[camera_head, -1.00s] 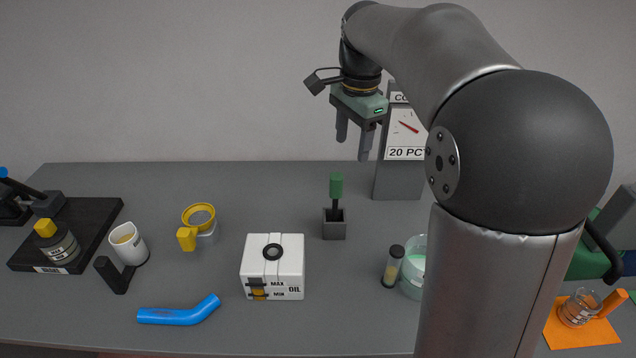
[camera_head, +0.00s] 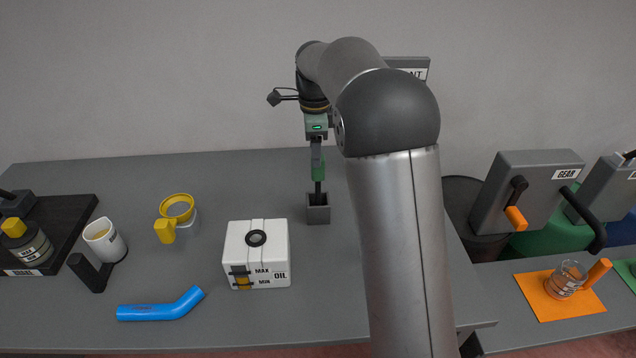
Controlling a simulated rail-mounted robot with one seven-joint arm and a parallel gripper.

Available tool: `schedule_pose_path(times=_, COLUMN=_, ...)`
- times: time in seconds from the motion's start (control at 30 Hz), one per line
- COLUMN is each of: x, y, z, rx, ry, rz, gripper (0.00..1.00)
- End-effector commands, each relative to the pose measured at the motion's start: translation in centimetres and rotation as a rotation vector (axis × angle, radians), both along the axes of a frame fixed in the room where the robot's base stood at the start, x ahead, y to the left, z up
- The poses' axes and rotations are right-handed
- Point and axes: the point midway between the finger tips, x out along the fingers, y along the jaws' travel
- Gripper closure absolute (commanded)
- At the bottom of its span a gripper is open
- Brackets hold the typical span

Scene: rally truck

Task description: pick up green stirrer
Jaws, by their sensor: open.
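The green stirrer (camera_head: 318,171) stands upright in a small dark grey square holder (camera_head: 317,213) near the middle of the table. Its green handle is at the top and a dark shaft goes down into the holder. My gripper (camera_head: 317,163) points down from above, with its fingers at the height of the green handle. The fingers are seen edge-on and partly cover the handle's upper part. The jaws are open. I cannot tell whether the fingers straddle the handle or stand in front of it.
A white oil box (camera_head: 257,253) stands in front, left of the holder. At right are a grey gear box (camera_head: 525,190) and a glass beaker (camera_head: 566,280) on an orange mat (camera_head: 558,300).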

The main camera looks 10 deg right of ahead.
Motion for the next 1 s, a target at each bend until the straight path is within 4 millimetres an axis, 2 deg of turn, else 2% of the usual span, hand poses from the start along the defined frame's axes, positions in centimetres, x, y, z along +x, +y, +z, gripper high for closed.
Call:
schedule_pose_path(times=0.23, x=-0.1, y=-0.2, z=-1.8, rx=0.000, ry=0.004, rz=-0.001, gripper=0.44)
schedule_pose_path(times=0.5, x=-0.2, y=-0.6, z=-5.5, rx=-0.001, ry=0.002, rz=0.000, gripper=0.44)
schedule_pose_path(times=0.8, x=-0.2, y=-0.6, z=-6.0, rx=0.000, ry=-0.001, rz=0.000, gripper=0.44)
schedule_pose_path(times=0.97, x=-0.2, y=-0.6, z=-6.0, rx=0.000, ry=0.000, rz=0.000, gripper=0.88)
schedule_pose_path(times=1.0, x=-0.2, y=-0.6, z=-6.0, rx=0.000, ry=0.000, rz=0.000, gripper=0.92)
